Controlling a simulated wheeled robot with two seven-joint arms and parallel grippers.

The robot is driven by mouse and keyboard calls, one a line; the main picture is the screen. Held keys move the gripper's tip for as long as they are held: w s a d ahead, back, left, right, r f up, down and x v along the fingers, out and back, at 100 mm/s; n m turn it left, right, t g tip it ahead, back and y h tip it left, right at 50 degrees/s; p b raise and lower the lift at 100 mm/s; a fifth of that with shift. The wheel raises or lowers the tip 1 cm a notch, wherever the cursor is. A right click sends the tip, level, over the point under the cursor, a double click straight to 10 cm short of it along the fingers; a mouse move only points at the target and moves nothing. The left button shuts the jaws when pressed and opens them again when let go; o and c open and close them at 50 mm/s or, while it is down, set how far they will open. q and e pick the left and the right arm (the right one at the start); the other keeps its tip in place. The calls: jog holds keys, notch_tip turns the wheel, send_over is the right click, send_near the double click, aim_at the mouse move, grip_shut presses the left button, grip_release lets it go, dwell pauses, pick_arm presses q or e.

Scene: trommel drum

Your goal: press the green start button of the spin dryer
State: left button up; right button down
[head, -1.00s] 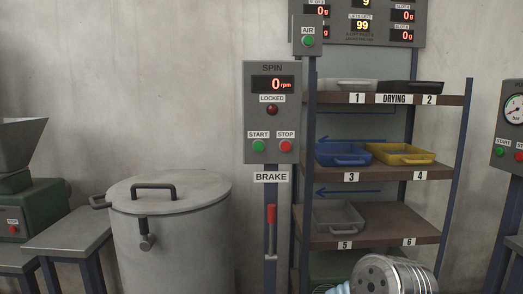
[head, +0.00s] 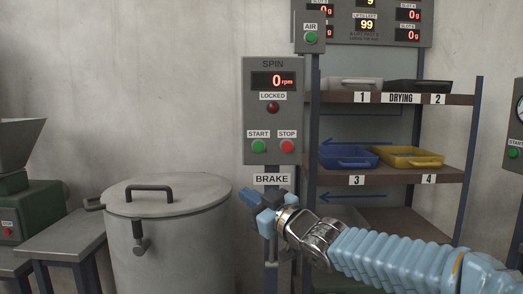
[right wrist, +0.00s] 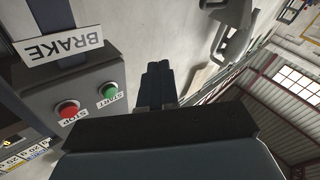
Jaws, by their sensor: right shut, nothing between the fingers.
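The spin dryer's control panel (head: 262,122) is on its post, with a display reading 0 rpm and a dark red LOCKED lamp (head: 272,107). The green START button (head: 259,146) is at its lower left, beside the red STOP button (head: 287,146). The START button also shows in the right wrist view (right wrist: 108,91), left of my fingers. My right gripper (head: 248,197) is shut and empty, below the panel in the picture, near the BRAKE label (head: 271,180). It is apart from the button in the picture. The brake lever is mostly hidden behind it. My left gripper is not in view.
The grey drum (head: 168,240) with its lid on stands left of the post. A drying rack (head: 390,180) with trays stands right, partly behind my right arm. A small AIR box (head: 310,32) hangs above. The wall left of the panel is clear.

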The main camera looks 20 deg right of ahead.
aim_at(258, 147)
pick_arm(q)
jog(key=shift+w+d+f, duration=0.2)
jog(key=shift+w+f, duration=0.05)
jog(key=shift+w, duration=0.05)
pick_arm(e)
jog(key=s+d+r+n+t+y, duration=0.1)
jog(key=s+r, duration=0.3)
jog(key=r, duration=0.5)
jog(key=shift+s+d+r+n+t, duration=0.2)
jog(key=shift+d+n+t, duration=0.1)
jog(key=shift+n, duration=0.3)
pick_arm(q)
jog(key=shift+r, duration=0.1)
pick_arm(e)
jog(key=shift+w, duration=0.2)
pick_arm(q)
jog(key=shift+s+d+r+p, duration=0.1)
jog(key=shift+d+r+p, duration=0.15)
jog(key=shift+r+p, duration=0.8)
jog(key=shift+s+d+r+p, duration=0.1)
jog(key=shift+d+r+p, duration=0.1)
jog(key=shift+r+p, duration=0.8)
pick_arm(e)
jog(key=shift+w+d, duration=0.4)
jog(key=shift+w, duration=0.95)
jog(key=shift+w+d, duration=0.45)
jog(key=shift+w, duration=0.95)
jog(key=shift+w+d, duration=0.4)
jog(key=shift+w, duration=0.95)
